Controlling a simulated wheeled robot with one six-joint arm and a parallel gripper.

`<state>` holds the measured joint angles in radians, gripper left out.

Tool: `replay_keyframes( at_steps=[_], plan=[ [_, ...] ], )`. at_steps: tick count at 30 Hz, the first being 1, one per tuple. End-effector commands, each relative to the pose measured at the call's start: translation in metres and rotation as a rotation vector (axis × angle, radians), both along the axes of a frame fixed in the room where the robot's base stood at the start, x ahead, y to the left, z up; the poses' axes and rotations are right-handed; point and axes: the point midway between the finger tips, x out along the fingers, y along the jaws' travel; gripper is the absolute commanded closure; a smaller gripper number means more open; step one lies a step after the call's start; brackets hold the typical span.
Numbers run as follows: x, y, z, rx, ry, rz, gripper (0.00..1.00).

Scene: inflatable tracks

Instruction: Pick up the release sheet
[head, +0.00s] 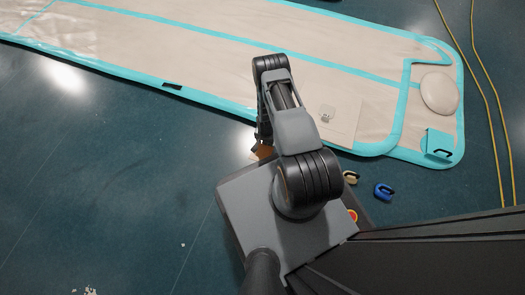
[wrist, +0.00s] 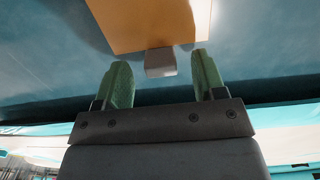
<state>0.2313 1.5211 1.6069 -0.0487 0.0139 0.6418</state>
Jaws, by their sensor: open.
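An orange-brown sheet, which I take to be the release sheet (wrist: 150,22), lies on the blue floor in the wrist view, running out of the top edge. A small grey block or tab (wrist: 160,64) sits at its near edge. My gripper (wrist: 160,58) is open, its two green fingers on either side of the grey tab in the picture, with nothing held. I cannot tell how far the fingertips are from the tab. In the head view, a small bit of the orange-brown sheet (head: 265,151) shows beside my arm, which hides the rest and my gripper.
A long beige inflatable track (head: 200,60) with turquoise edges lies behind my arm. A tan clamp-like piece (head: 351,177) and a blue one (head: 384,191) lie on the floor to the right. Yellow cords (head: 487,90) run at the far right. The floor at left is mostly clear.

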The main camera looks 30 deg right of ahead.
Motion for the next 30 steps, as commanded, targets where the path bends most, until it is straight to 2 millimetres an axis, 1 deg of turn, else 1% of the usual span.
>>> replay_keyframes(
  at_steps=[1, 3, 10, 26, 30],
  plan=[
    [0.0001, 0.0000, -0.0101, 0.000, 0.000, 0.002, 0.36],
    [-0.0001, 0.0000, -0.0143, 0.000, 0.000, 0.000, 0.36],
    [0.0003, 0.0000, -0.0131, -0.001, -0.001, 0.001, 0.37],
    [0.0002, -0.0001, -0.0130, -0.001, -0.001, 0.001, 0.88],
    [0.0002, -0.0001, -0.0130, -0.001, -0.001, 0.001, 0.89]
  ],
)
